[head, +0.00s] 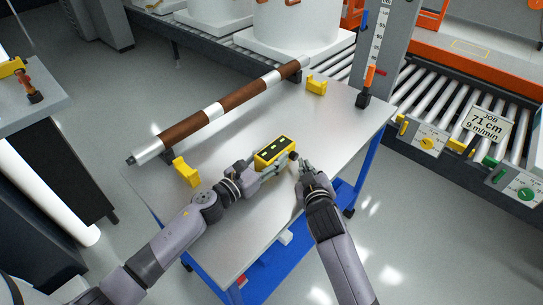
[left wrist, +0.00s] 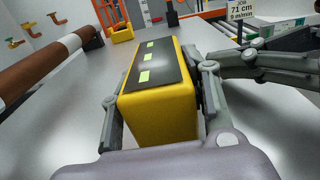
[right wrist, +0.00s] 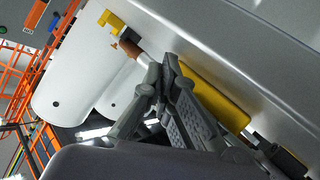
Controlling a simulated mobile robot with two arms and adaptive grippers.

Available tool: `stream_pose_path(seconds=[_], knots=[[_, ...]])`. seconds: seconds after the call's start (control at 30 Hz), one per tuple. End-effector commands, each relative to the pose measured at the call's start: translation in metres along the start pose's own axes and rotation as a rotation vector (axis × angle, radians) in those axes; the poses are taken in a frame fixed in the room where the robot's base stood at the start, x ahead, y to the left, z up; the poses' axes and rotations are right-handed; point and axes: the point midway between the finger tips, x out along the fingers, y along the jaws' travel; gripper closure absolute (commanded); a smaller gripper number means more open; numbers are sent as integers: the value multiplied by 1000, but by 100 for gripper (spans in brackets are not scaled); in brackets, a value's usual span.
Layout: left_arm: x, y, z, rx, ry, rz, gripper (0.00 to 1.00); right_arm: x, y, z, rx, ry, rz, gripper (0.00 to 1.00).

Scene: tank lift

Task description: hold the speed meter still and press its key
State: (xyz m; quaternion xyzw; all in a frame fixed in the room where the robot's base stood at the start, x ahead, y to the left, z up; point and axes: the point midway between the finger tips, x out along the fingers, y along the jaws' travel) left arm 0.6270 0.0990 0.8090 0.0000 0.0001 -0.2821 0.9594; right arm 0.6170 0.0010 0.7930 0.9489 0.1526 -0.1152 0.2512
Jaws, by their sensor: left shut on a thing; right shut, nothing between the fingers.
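The speed meter (head: 274,150) is a yellow box with a black top face carrying several small lit yellow-green patches. It is over the metal table top; I cannot tell whether it touches it. My left gripper (head: 267,165) is shut on it, one finger on each side, as the left wrist view shows around the yellow body (left wrist: 158,112). My right gripper (head: 304,168) is shut and empty, just right of the meter. In the right wrist view its closed fingertips (right wrist: 166,72) are close to the yellow body (right wrist: 215,92); contact is unclear. I cannot make out the key.
A brown and white striped roller (head: 215,110) lies along the table (head: 330,130) behind the meter, near yellow blocks (head: 186,172) (head: 316,85). A roller conveyor (head: 430,97) with a sign reading 71 cm, 9 m/min (head: 487,124) stands at the right. The table's right part is clear.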

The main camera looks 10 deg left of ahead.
Motion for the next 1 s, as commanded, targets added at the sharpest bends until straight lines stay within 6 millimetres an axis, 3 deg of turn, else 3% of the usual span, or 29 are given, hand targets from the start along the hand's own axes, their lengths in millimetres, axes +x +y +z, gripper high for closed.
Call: stream_pose_path(seconds=[1.0], knots=[[0,0,0,0,0,-1,92,8,-6,-6,0,0,0,100]])
